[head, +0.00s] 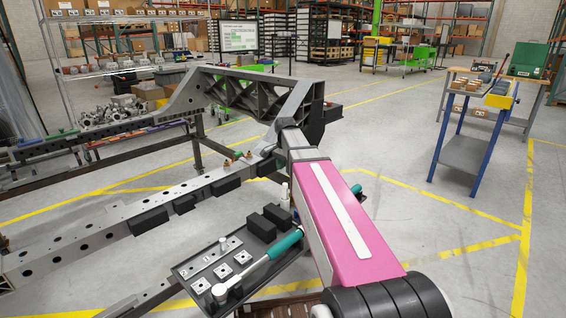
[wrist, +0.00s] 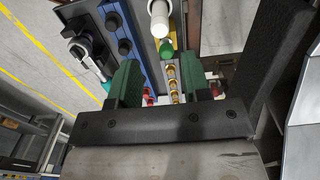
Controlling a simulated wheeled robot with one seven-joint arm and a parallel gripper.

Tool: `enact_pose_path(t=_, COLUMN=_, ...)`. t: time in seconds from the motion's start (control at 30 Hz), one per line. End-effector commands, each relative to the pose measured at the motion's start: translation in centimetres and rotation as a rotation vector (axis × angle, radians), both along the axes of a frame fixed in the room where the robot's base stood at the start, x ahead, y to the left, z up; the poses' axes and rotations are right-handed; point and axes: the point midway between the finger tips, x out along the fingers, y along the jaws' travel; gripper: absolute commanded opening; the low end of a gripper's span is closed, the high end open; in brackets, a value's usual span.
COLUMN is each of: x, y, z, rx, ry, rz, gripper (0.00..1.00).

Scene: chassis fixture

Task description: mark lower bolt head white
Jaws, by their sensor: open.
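My gripper (wrist: 162,84) is open in the wrist view, with one green finger on each side and a gap between them. A column of small brass-coloured parts (wrist: 172,80) shows in that gap. Beyond it is a white cylinder with a green end (wrist: 159,20), apart from the fingers. I cannot tell which part is the lower bolt head. In the head view, copper-coloured bolts (head: 228,163) stand on the grey chassis rail (head: 205,188). A small white bottle-like item (head: 285,194) stands beside my pink arm. My fingers cannot be made out clearly there.
A dark tray (head: 185,268) holds metal blocks, black blocks (head: 270,220) and a teal-handled tool (head: 283,244). A blue strip with black knobs (wrist: 127,45) lies left of the fingers. A blue-legged workbench (head: 470,150) stands right, with open floor before it.

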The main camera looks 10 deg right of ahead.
Motion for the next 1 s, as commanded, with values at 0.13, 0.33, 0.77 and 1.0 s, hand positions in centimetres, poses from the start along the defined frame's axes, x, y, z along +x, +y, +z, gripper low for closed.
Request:
enact_pose_path(t=0.13, x=-0.1, y=0.0, z=-0.9, rx=0.000, ry=0.001, rz=0.001, gripper=0.44)
enact_pose_path(t=0.33, x=0.0, y=0.0, z=-3.3, rx=0.000, ry=0.002, rz=0.001, gripper=0.44)
enact_pose_path(t=0.77, x=0.0, y=0.0, z=-8.4, rx=-0.001, ry=0.001, rz=0.001, gripper=0.44)
enact_pose_path(t=1.0, x=0.0, y=0.0, z=-9.8, rx=0.000, ry=0.000, rz=0.001, gripper=0.44)
